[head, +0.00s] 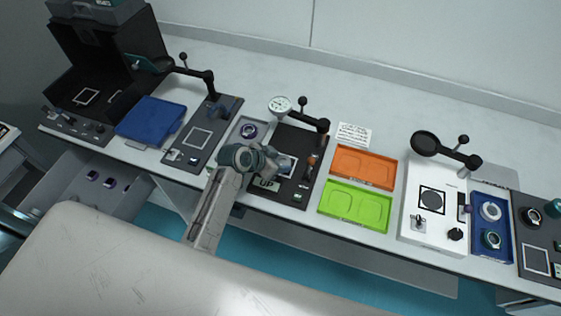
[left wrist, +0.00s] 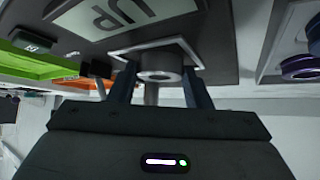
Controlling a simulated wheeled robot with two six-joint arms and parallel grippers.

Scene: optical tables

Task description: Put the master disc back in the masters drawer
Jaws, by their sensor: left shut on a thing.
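My left gripper (head: 284,164) is over the dark gauge plate marked UP (head: 265,184). In the left wrist view its two fingers (left wrist: 160,88) are shut on a small grey disc (left wrist: 161,66) with a dark centre. The disc is at the pale-framed square (left wrist: 125,50); I cannot tell whether it touches it. In the head view the gripper hides the disc. An open drawer (head: 62,190) below the table at the left holds several small dark and purple pieces (head: 108,182). My right gripper is not in view.
A grey tray (head: 232,138) with a purple-ringed piece (head: 248,130) lies to the left. Orange (head: 364,167) and green (head: 356,205) trays lie to the right.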

